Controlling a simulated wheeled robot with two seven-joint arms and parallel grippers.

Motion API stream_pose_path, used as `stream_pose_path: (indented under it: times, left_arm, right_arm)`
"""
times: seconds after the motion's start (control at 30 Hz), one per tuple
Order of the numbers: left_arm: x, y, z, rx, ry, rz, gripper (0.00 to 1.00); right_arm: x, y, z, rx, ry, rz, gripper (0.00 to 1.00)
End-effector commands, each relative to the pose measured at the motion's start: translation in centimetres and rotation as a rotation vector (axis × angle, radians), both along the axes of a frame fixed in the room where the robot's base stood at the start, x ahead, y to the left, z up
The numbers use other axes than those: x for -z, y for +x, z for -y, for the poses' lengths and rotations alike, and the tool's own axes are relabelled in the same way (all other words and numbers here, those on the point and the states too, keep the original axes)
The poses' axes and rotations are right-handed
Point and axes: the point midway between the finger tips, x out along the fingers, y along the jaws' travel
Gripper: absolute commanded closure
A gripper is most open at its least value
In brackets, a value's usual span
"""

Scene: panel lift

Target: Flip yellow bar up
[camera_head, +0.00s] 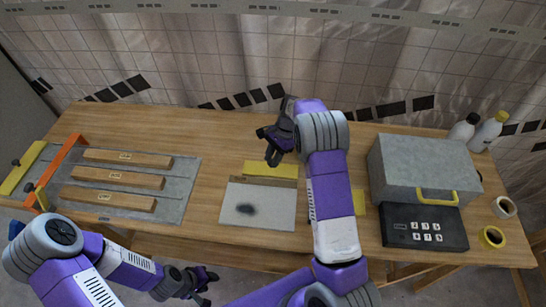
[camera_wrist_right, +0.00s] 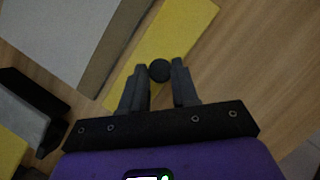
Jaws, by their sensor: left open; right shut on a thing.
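A yellow bar (camera_head: 257,168) lies along the far edge of a grey panel (camera_head: 262,208) in the middle of the table. The right wrist view shows the bar (camera_wrist_right: 188,32) running diagonally, with a round black knob (camera_wrist_right: 159,70). My right gripper (camera_head: 272,156) is over the bar; in the wrist view its fingers are shut on the knob from both sides. The gripper and arm hide part of the bar's right end in the head view. My left gripper (camera_head: 206,287) is open and empty, low in front of the table.
At left, a grey board (camera_head: 184,190) carries several wooden blocks, with an orange bar (camera_head: 62,163) and another yellow bar (camera_head: 20,170). At right stand a grey case (camera_head: 420,165), a black keypad box (camera_head: 405,240), tape rolls (camera_head: 492,237) and bottles (camera_head: 488,130).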

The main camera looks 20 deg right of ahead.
Motion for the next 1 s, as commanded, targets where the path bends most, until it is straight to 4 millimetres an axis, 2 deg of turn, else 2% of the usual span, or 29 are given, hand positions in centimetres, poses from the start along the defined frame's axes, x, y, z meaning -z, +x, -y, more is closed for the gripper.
stream_pose_path:
  times: [0.37,1.0]
  left_arm:
    - [0.0,0.0,0.0,0.0,0.0,0.0,0.57]
    - [0.8,0.0,0.0,0.0,0.0,0.0,0.57]
  right_arm:
    - [-0.6,-0.5,-0.3,-0.002,-0.051,0.086,1.0]
    - [-1.6,-2.8,-1.7,-0.002,-0.277,0.453,1.0]
